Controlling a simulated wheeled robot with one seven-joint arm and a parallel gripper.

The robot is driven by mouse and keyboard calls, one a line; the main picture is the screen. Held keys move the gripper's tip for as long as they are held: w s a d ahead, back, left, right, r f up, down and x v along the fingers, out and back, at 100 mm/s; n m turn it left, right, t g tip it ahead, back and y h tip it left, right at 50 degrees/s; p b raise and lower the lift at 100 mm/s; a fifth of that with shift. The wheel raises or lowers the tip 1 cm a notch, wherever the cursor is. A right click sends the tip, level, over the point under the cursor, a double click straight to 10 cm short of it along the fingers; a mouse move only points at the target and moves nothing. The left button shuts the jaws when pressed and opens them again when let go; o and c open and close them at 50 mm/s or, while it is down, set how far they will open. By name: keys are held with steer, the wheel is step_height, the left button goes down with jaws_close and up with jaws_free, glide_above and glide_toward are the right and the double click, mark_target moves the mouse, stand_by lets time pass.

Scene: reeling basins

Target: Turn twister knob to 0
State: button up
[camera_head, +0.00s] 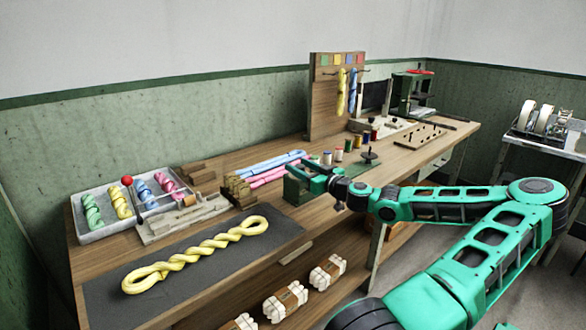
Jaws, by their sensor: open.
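My gripper (302,172) is open at the end of my green arm, over the middle of the long wooden bench and pointing left. I cannot tell whether the fingers touch the box.
A yellow twisted skein lies on a dark mat (100,302) at the front left. Spools, a spindle (369,156) and an upright peg board (323,100) stand farther back.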

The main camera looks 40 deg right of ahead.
steer(key=shift+w+a, duration=0.1)
steer(key=c, duration=1)
steer(key=shift+c, duration=0.2)
